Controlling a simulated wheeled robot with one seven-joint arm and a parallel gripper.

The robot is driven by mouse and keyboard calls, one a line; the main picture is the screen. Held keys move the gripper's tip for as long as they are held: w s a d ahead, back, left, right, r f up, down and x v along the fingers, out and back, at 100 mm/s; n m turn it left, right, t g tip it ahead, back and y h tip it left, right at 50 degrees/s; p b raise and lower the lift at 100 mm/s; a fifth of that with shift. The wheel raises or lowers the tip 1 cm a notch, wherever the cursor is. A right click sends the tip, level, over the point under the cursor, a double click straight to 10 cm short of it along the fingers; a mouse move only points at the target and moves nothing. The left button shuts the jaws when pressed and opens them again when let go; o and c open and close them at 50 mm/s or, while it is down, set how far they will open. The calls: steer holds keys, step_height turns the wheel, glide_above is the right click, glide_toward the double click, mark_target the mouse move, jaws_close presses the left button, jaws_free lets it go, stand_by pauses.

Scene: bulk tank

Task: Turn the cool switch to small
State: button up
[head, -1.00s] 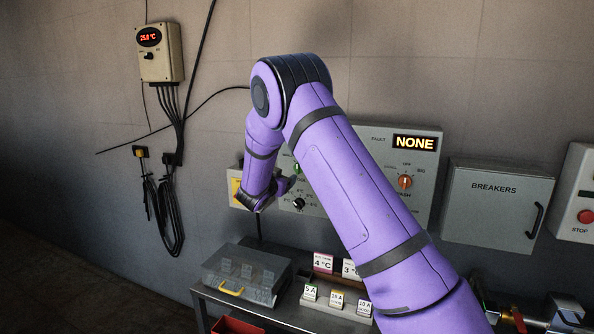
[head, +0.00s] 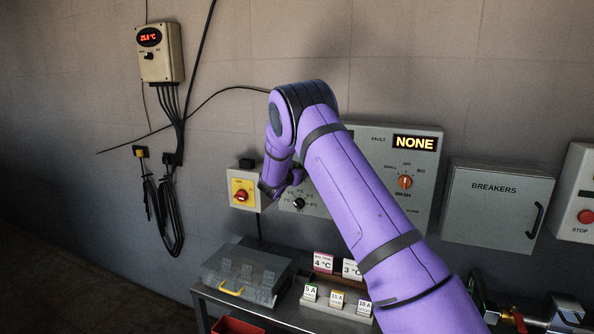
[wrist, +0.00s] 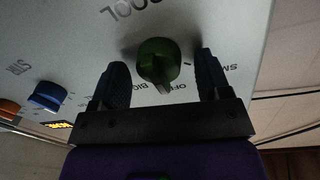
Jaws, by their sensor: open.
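The green cool knob (wrist: 158,62) shows in the wrist view on the grey panel (wrist: 60,45), by the word COOL. OFF and BIG are printed close to it, and the start of SMALL shows at the right, past a finger. Its narrow end points down in the picture, near OFF; the exact setting is hard to read. My gripper (wrist: 161,65) is open, with one dark finger on each side of the knob; I cannot tell whether either touches it. In the head view my purple arm hides the knob and the fingers.
The panel also carries an orange-red WASH knob (head: 405,182), a black temperature dial (head: 299,203) and a NONE display (head: 414,143). A yellow box with a red switch (head: 242,195) is close left of my wrist. A cart with a clear-lidded case (head: 240,275) stands below.

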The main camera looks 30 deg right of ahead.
steer(key=c, duration=0.9)
steer(key=shift+n, duration=0.3)
steer(key=n, duration=0.4)
steer(key=shift+f, duration=0.1)
steer(key=n, duration=0.5)
steer(key=shift+f+t, duration=0.1)
steer(key=shift+t, duration=0.2)
steer(key=shift+n, duration=0.4)
steer(key=o, duration=0.9)
